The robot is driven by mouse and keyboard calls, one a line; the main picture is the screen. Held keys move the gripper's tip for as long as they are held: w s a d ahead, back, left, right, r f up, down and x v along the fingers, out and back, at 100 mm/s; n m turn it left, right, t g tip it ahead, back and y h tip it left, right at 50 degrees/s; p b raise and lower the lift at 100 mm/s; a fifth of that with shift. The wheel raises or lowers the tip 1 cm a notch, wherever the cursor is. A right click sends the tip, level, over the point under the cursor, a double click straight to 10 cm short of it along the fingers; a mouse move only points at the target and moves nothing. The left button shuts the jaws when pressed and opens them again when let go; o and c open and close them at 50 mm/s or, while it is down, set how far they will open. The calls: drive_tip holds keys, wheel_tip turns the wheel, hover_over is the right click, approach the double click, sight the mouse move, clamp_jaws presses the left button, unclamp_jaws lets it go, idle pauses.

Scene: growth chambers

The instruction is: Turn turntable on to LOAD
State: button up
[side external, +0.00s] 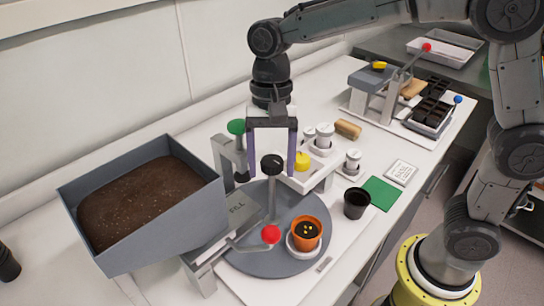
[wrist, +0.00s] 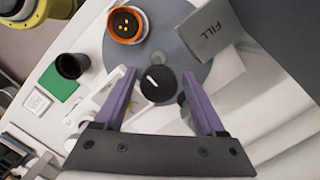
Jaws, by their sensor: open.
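The grey round turntable (side external: 262,261) lies flat on the bench, and part of it shows in the wrist view (wrist: 172,32). A black knob (side external: 271,164) stands on a grey post above the turntable; in the wrist view the knob (wrist: 158,86) bears a white line. My gripper (side external: 271,170) is open with purple fingers, one on each side of the knob. In the wrist view the knob sits between my fingertips (wrist: 160,82), with gaps at both sides. An orange pot (side external: 307,232) with soil and yellow seeds stands on the turntable's front right. I cannot see a LOAD mark.
A grey soil hopper (side external: 150,205) stands left, beside a block marked FILL (wrist: 210,30). A red-ball lever (side external: 270,234) reaches over the turntable. White shakers (side external: 324,135), a black pot (side external: 356,203) and a green mat (side external: 382,194) lie right.

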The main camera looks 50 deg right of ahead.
drive_tip(key=shift+r, duration=0.1)
drive_tip(key=shift+r, duration=3.4)
drive_tip(key=shift+d, duration=0.1)
drive_tip(key=s+d+r+t, duration=0.4)
drive_tip(key=s+d+r, duration=0.1)
drive_tip(key=s+d, duration=0.55)
drive_tip(key=s+d+f+n+t+h, duration=0.1)
drive_tip(key=s+d+f+n+t, duration=0.1)
drive_tip(key=s+d+f+n, duration=0.2)
wheel_tip(320, 180, down, 5)
drive_tip(key=s+n, duration=0.3)
drive_tip(key=n, duration=0.1)
drive_tip(key=shift+d+t, duration=0.2)
drive_tip(key=shift+t, duration=0.2)
drive_tip(key=shift+f, duration=0.1)
